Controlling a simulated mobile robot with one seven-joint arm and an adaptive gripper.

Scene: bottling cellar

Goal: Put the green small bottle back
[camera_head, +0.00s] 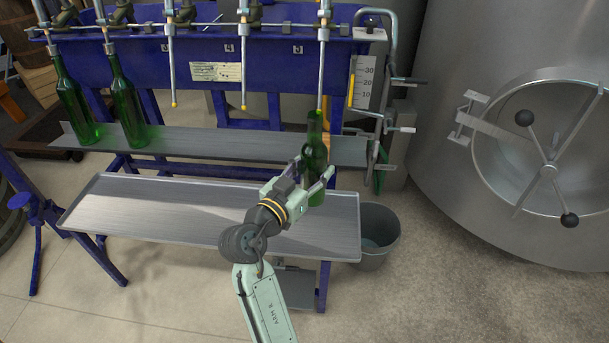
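A green bottle (314,185) is upright between the fingers of my gripper (314,174), which looks shut on its body. The bottle's base shows against the right part of the lower metal tray (150,203), below the level of the upper shelf (215,146). Its mouth lies just under the tip of the right-hand filling spout (322,70) in the picture; I cannot tell whether they touch. Two more green bottles stand upright at the left of the upper shelf, the outer one (75,108) and the inner one (128,108), under spouts.
Two middle spouts (170,70) (244,70) hang with no bottle beneath. The blue filler frame (130,75) stands behind. A grey bucket (378,240) is on the floor right of the tray. A large steel tank (450,60) fills the right side. The lower tray's left part is bare.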

